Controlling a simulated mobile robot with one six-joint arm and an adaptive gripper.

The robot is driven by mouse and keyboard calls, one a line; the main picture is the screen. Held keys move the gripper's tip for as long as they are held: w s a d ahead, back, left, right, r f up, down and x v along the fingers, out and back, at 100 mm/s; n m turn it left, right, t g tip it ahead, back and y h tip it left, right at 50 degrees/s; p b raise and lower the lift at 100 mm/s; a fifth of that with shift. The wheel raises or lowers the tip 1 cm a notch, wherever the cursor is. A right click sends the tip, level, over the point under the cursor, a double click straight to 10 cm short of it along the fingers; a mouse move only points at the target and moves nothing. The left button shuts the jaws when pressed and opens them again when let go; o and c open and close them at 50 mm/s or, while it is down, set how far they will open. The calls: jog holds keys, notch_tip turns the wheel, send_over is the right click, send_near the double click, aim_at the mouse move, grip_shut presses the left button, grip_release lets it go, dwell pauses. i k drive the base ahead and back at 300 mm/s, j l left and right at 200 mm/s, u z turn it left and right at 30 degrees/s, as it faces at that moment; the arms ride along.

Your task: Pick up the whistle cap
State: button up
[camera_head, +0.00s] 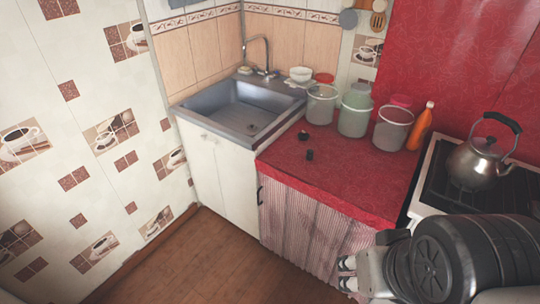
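Two small dark objects lie on the red oilcloth counter: a flattish one (303,135) and a small upright black one (309,155) nearer the front. Either could be the whistle cap; they are too small to tell which. A silver kettle (477,164) with a black handle stands on the stove at the right. My gripper (345,274) is at the lower right, in front of the counter's striped curtain and well away from both dark objects. Its two fingers point left and appear apart, with nothing seen between them.
Clear lidded containers (354,112) and an orange bottle (420,127) stand along the back of the red counter (345,185). The counter's front part is bare.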

aim_at(309, 155)
jog(key=u, duration=0.35)
jog(key=i+l+u, duration=0.4)
jog(key=i, duration=0.3)
jog(key=i+l+u, duration=0.4)
jog(key=i+l, duration=0.25)
